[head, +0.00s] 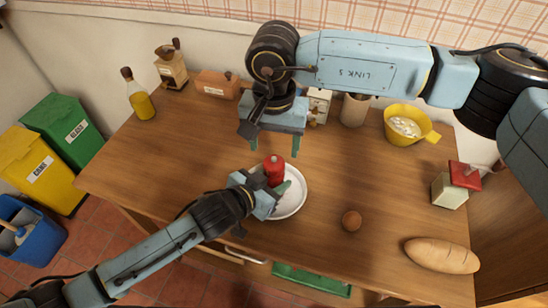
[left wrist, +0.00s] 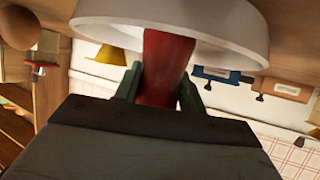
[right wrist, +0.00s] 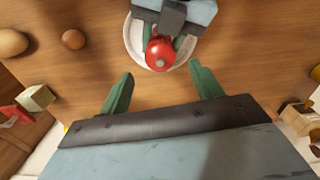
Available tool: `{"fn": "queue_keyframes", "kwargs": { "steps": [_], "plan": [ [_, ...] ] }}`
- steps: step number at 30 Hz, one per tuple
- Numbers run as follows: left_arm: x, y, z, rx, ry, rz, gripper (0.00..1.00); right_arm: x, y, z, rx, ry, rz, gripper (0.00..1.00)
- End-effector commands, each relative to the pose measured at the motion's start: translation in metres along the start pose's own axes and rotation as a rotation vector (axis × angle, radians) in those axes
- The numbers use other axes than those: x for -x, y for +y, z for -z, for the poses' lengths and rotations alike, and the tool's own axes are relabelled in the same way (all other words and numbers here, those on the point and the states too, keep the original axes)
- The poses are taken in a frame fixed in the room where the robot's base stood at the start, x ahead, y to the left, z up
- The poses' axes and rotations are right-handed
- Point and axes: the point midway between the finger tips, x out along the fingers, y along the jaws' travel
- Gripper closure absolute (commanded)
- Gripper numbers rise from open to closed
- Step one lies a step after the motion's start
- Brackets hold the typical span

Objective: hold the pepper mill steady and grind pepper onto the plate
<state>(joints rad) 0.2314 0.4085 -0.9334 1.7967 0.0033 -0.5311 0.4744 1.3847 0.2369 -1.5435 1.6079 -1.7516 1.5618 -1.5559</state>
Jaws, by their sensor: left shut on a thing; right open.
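The red pepper mill (head: 274,168) stands upright over the white plate (head: 296,203). My left gripper (head: 276,186) is shut on the mill's body; the left wrist view shows its green fingers on both sides of the red body (left wrist: 165,70), beside the plate (left wrist: 230,20). The right wrist view shows the mill's round red top (right wrist: 159,54) with a grey knob, above the plate (right wrist: 133,40). My right gripper (head: 274,146) is open and empty, above and behind the mill in the head view. Its green fingers (right wrist: 158,95) are spread apart, clear of the mill top.
A brown egg (head: 352,221) and a bread loaf (head: 442,255) lie right of the plate. A yellow bowl (head: 409,119), a red-topped box (head: 454,184), an oil bottle (head: 139,96) and a coffee grinder (head: 171,66) stand around. The table's left middle is clear.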

Motion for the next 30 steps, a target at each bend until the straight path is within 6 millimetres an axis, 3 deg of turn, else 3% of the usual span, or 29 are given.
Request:
{"fn": "queue_keyframes", "kwargs": {
  "steps": [3, 9, 21, 30],
  "plan": [
    [0.0, 0.0, 0.001, 0.0, 0.002, 0.0, 0.86, -0.024, 0.0, -0.001, -0.001, -0.002, -0.001, 0.35],
    [0.0, 0.0, 0.001, 0.0, 0.002, 0.0, 0.86, -0.049, 0.0, 0.0, 0.0, -0.001, 0.0, 0.35],
    [0.0, 0.0, 0.001, 0.0, 0.002, 0.0, 0.86, -0.057, 0.0, 0.0, -0.001, 0.001, 0.001, 0.35],
    [0.0, 0.0, 0.001, 0.0, 0.001, 0.0, 0.86, -0.056, 0.0, 0.0, -0.001, 0.001, 0.001, 0.73]
  ]
}}
